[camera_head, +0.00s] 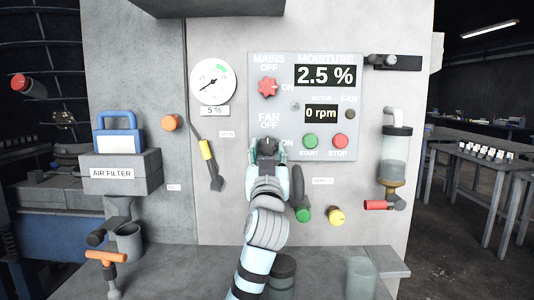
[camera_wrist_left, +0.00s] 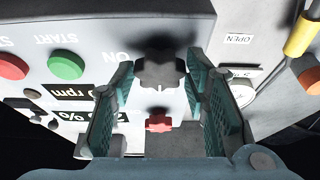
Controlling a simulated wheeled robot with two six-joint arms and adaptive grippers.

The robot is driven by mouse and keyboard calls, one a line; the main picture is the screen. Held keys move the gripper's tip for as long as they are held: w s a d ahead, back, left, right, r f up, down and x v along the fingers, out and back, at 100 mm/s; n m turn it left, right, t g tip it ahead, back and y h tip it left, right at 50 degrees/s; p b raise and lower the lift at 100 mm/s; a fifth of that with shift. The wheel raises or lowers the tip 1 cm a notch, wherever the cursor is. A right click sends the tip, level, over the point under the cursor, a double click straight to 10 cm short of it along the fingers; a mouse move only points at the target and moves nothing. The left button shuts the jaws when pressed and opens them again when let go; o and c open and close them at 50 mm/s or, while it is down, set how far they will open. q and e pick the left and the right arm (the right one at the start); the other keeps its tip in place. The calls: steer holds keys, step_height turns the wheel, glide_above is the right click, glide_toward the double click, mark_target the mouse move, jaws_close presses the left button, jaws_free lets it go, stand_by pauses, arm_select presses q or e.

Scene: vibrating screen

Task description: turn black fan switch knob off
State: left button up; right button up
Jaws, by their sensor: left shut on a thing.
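The black fan switch knob (camera_head: 267,146) is on the lower left of the grey control panel (camera_head: 335,70), under the "FAN OFF" label, with "ON" to its right. My left gripper (camera_head: 268,152) is at the knob in the head view, with one finger on each side. In the left wrist view the lobed black knob (camera_wrist_left: 160,70) sits between the teal finger pads of the left gripper (camera_wrist_left: 162,95). The fingers are shut on it, though narrow gaps seem to show in this view. My right gripper is not in view.
A red mains knob (camera_head: 267,87) is above, also seen in the left wrist view (camera_wrist_left: 158,123). A green start button (camera_head: 310,140) and red stop button (camera_head: 340,140) are to the right.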

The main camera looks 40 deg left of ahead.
arm_select(q)
steer(key=o, duration=1.1)
steer(key=v, duration=1.2)
steer(key=shift+s, duration=0.1)
